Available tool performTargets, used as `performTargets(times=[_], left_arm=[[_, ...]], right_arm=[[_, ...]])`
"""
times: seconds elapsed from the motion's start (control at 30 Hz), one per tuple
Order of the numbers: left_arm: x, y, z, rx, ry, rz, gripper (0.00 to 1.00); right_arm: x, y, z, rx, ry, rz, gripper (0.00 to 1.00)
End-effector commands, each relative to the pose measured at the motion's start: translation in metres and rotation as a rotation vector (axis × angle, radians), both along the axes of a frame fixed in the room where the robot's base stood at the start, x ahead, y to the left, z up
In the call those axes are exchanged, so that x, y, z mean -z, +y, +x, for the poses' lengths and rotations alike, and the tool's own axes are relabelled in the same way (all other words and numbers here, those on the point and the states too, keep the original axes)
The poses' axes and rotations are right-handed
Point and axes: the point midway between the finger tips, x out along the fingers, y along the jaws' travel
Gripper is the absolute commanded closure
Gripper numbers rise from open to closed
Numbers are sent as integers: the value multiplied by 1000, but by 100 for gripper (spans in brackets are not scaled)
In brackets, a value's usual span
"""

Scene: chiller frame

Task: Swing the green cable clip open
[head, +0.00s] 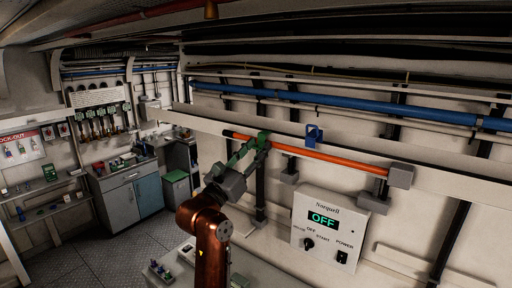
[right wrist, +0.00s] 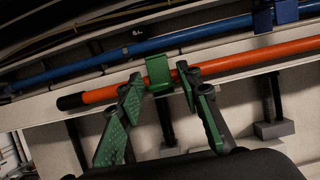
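My right gripper (head: 250,146) reaches up to the clip from the lower left. In the right wrist view its green-padded fingers (right wrist: 160,78) are apart, one on each side of the clip. I cannot tell whether either finger touches it. My left gripper is not in view.
A blue clip (head: 313,133) stands further right along the cable. A grey block (head: 401,176) holds the cable's right end. A wall control box (head: 328,229) reading OFF is below. A blue pipe (head: 340,102) runs above. The floor at left is clear.

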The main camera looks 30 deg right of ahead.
Motion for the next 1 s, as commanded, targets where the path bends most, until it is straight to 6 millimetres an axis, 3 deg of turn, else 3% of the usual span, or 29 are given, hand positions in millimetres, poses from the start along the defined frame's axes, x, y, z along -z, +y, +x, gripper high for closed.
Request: performTargets(times=[0.17,0.63,1.0], left_arm=[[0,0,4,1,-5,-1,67],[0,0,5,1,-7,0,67],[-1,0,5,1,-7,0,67]], right_arm=[[1,-1,0,1,1,0,68],[1,-1,-1,2,0,0,100],[0,-2,-1,4,1,2,100]])
